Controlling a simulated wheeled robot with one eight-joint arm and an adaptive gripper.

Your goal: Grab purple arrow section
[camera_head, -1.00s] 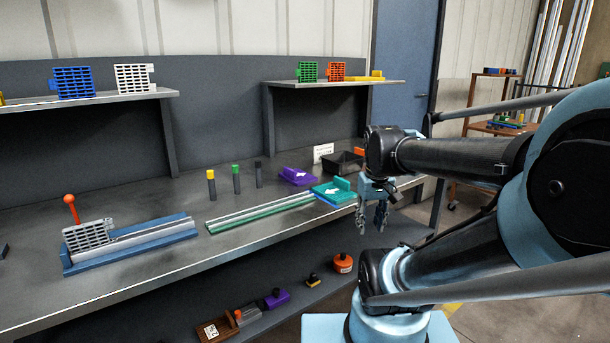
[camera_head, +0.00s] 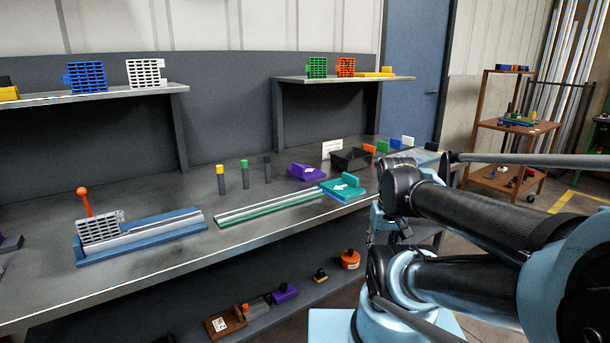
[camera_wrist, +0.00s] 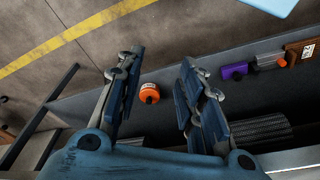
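The purple arrow section (camera_head: 307,172), a low purple block with a white arrow on top, lies on the workbench behind the teal arrow piece (camera_head: 344,187). My gripper is open and empty in the wrist view (camera_wrist: 160,75), its two fingers well apart. It points down past the bench front toward the lower shelf and floor. In the head view my arm largely hides it, to the right of the purple section and apart from it. The wrist view does not show the purple arrow section.
A black bin (camera_head: 351,159) and a white card (camera_head: 332,149) stand close behind the purple section. A green-and-silver rail (camera_head: 270,207) lies in front. Several capped posts (camera_head: 244,173) stand to the left. The lower shelf holds another purple piece (camera_head: 285,293) and an orange round piece (camera_head: 350,259).

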